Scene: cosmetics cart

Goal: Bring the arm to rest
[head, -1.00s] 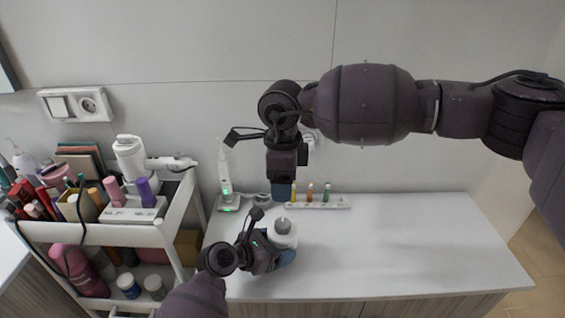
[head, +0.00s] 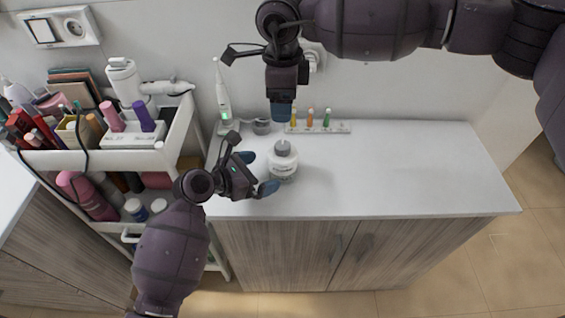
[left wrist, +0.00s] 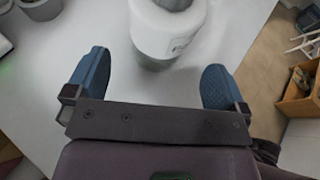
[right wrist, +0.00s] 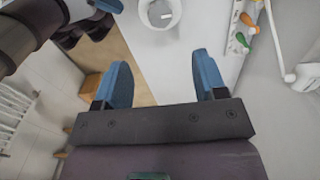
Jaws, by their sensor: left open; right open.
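My left gripper (head: 259,174) is open over the white counter (head: 400,175), just left of a white jar with a grey lid (head: 284,165). In the left wrist view the jar (left wrist: 168,30) stands beyond the two blue fingertips (left wrist: 152,85), not between them. My right gripper (head: 281,110) points down above the back of the counter, behind the jar. In the right wrist view its blue fingers (right wrist: 160,80) are apart with nothing between them, and the jar (right wrist: 160,10) shows beyond them.
A strip with several small coloured bottles (head: 318,127) lies by the wall. An electric toothbrush (head: 223,100) stands at the counter's back left. A white cart (head: 95,160) full of cosmetics is on the left. The counter's right side is clear.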

